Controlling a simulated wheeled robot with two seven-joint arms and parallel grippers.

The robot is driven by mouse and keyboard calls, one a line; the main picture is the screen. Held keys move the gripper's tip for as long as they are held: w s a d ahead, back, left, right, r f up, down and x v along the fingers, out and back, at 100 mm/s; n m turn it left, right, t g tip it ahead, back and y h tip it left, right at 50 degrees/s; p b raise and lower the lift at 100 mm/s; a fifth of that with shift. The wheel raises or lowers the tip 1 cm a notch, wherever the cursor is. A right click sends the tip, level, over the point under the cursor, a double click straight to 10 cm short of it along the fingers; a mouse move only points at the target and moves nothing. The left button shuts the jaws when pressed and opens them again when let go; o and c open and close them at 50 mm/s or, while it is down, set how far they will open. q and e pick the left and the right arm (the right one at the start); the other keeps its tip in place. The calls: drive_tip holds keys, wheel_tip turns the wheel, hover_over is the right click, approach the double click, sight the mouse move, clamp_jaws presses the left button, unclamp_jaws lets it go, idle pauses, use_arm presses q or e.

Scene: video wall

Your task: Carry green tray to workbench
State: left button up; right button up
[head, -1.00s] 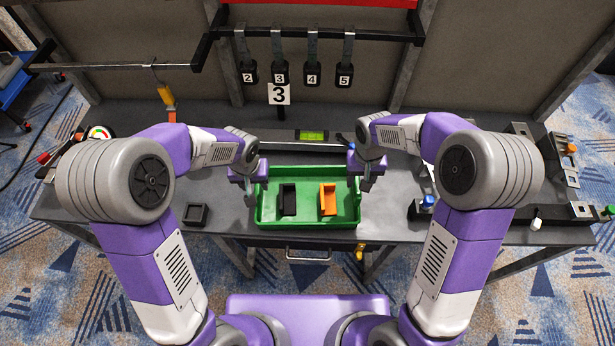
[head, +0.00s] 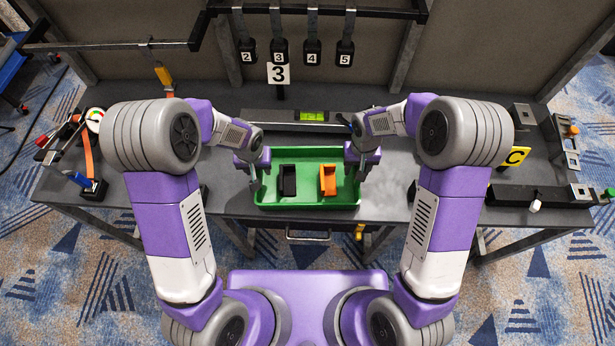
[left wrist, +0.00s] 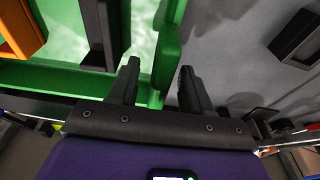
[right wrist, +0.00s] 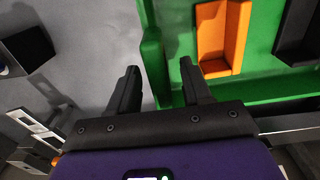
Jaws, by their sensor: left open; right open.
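The green tray (head: 308,156) lies flat on the dark grey workbench top (head: 385,205). It holds a black bin (head: 288,181) and an orange bin (head: 328,181). My left gripper (head: 257,182) is open at the tray's left end. In the left wrist view its fingers (left wrist: 157,85) stand on either side of the green end wall (left wrist: 165,50). My right gripper (head: 358,172) is open at the right end. In the right wrist view its fingers (right wrist: 160,85) also stand either side of the end wall (right wrist: 153,50). Neither grips the wall.
A level with a green vial (head: 313,116) lies behind the tray. A red-handled tool and a gauge (head: 95,120) are at the left, with a blue-topped item (head: 78,178). Numbered hooks (head: 311,52) hang above.

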use_arm(q)
drive_tip(key=shift+w+f, duration=0.1)
drive_tip(key=shift+f, duration=0.45)
use_arm(e)
drive_tip(key=shift+f, duration=0.5)
use_arm(q)
clamp_jaws()
use_arm(e)
clamp_jaws()
